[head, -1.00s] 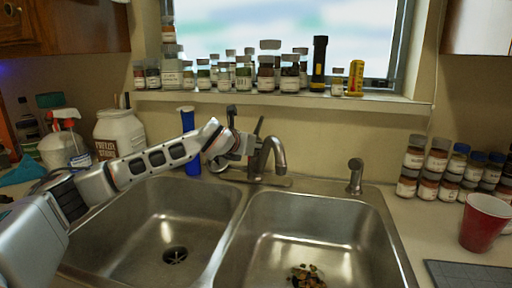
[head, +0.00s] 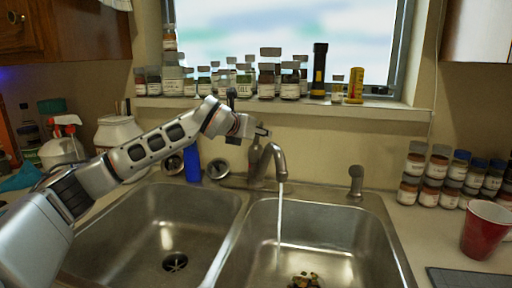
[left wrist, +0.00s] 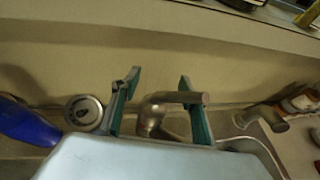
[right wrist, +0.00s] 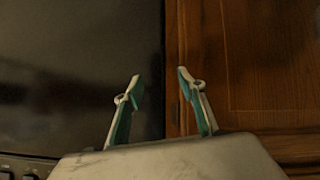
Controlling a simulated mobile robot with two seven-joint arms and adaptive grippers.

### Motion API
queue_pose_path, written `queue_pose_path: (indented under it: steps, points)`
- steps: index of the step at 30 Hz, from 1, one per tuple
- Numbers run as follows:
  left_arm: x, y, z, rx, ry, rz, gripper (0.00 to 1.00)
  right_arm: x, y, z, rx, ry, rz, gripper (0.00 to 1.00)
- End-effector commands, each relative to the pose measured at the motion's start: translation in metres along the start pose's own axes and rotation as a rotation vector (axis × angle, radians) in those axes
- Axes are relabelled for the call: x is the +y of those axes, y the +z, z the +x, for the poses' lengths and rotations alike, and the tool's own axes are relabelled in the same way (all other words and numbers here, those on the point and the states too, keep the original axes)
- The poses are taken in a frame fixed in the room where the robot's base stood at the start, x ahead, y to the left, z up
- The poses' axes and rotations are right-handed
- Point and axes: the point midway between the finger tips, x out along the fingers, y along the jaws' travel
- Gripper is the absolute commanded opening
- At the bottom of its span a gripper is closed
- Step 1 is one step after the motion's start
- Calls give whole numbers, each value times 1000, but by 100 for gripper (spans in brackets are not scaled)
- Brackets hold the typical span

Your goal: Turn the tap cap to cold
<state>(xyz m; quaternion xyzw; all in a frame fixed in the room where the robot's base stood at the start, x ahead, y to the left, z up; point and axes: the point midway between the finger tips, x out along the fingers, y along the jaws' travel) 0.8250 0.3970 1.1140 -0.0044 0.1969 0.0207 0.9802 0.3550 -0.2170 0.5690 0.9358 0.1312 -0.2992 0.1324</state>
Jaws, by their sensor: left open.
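The metal tap (head: 277,158) stands behind the two sink basins, and water runs from its spout into the right basin. My left gripper (head: 258,131) is open just above the tap's body, and hides much of its top. In the left wrist view, a metal part of the tap (left wrist: 172,98) lies between the open fingers of my left gripper (left wrist: 160,82). I cannot tell whether a finger touches it. The cap's cold mark is not readable. My right gripper (right wrist: 158,78) is open and empty, facing a dark panel and wooden cabinet.
A blue object (head: 193,163) and a round metal item (head: 218,169) stand left of the tap. A metal dispenser (head: 356,182) stands to its right. Jars crowd the sill (head: 400,107). A red cup (head: 484,232) is on the right counter.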

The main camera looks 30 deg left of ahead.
Motion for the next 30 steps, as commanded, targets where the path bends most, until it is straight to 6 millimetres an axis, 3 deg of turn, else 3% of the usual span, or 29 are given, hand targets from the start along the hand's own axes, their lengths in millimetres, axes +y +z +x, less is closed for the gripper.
queue_pose_path:
  steps: [6, 20, 23, 30]
  points:
    - [0, 26, -10, -2, 0, -1, 44, 0, 0, 0, 0, 0, 0, 40]
    - [0, 35, -16, -6, 0, -1, 44, 1, -3, -1, 4, 1, 1, 40]
    - [0, 56, -30, -28, -1, -2, 44, 3, -15, -4, 18, 4, 2, 40]
    - [1, 145, -92, -109, -2, -5, 44, 9, -59, -24, 56, 3, 20, 40]
